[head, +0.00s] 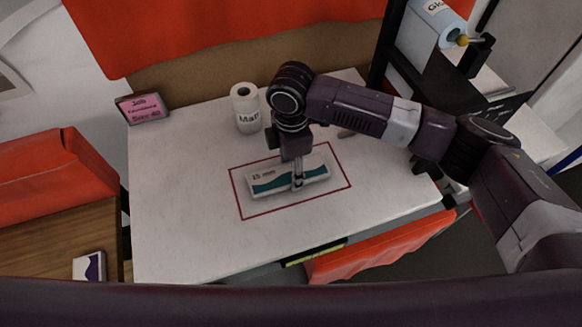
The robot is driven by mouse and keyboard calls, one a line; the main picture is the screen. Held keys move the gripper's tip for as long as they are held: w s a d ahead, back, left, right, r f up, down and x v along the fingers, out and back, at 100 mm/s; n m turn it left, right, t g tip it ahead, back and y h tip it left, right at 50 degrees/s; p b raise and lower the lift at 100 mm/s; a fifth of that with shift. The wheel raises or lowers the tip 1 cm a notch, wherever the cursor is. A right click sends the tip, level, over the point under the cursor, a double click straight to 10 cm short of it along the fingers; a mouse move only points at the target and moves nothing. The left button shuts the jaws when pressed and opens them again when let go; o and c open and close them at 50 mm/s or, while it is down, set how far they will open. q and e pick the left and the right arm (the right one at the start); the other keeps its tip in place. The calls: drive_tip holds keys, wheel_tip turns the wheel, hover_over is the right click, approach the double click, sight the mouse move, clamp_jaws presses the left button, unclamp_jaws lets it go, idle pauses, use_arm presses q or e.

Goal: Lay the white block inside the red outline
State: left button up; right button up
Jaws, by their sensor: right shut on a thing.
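The white block (263,187) has a teal band and printed lettering. It is inside the red outline (241,212) on the white table, lying roughly along the outline's length. My right gripper (297,184) comes down from above and is shut on the block, right of its middle. I cannot tell whether the block touches the table. The fingers and wrist hide a small part of the block and of the outline's far side. My left gripper is not in view.
A white roll (247,112) stands behind the outline, and a pink sign (141,108) stands at the table's back left corner. A small white box (89,266) lies on the wooden surface at left. The table's left and front areas are clear.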

drive_tip(key=shift+f, duration=0.3)
idle(0.5)
drive_tip(key=o, duration=1.3)
wheel_tip(320, 180, up, 12)
drive_tip(key=shift+f, duration=0.1)
